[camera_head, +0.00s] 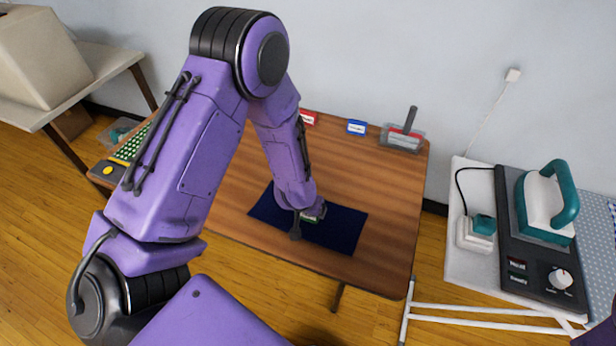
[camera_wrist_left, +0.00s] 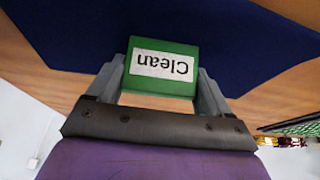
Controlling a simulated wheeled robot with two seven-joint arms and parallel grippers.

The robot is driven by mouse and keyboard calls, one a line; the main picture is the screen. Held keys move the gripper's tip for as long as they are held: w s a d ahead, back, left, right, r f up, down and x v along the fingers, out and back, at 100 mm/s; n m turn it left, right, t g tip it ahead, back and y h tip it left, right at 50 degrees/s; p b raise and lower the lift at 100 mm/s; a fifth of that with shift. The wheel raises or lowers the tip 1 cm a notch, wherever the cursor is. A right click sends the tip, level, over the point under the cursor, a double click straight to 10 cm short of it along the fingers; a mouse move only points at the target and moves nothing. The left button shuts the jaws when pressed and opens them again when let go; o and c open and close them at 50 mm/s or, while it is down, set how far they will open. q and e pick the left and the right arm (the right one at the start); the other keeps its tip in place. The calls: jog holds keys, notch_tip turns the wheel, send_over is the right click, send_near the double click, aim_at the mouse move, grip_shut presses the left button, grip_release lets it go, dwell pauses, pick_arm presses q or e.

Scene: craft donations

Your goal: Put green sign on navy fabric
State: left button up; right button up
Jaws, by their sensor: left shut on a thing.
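The green sign (camera_wrist_left: 163,66) has a white label reading "Clean", upside down in the left wrist view. My left gripper (camera_wrist_left: 160,85) is shut on it, one finger on each side. The navy fabric (camera_head: 340,228) lies flat on the wooden table. In the head view my left gripper (camera_head: 306,222) is over the middle of the fabric, and a sliver of the green sign (camera_head: 313,217) shows beneath it. I cannot tell whether the sign touches the fabric. My right gripper is not in view.
A red sign (camera_head: 309,118), a blue sign (camera_head: 357,127) and a tray with a dark handle (camera_head: 402,138) stand along the table's back edge. A green-dotted item (camera_head: 131,146) is at the left end. An iron (camera_head: 547,203) stands on a separate board at right. The table right of the fabric is clear.

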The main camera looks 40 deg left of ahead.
pick_arm(q)
jog(key=shift+f, duration=0.1)
jog(key=shift+s+f, duration=0.15)
jog(key=shift+f, duration=0.1)
jog(key=shift+c, duration=0.4)
jog(key=o, duration=1)
jog(key=shift+r, duration=0.1)
jog(key=p+v, duration=0.1)
jog(key=v, duration=1.1)
jog(key=shift+r, duration=0.2)
jog(key=shift+a, duration=0.1)
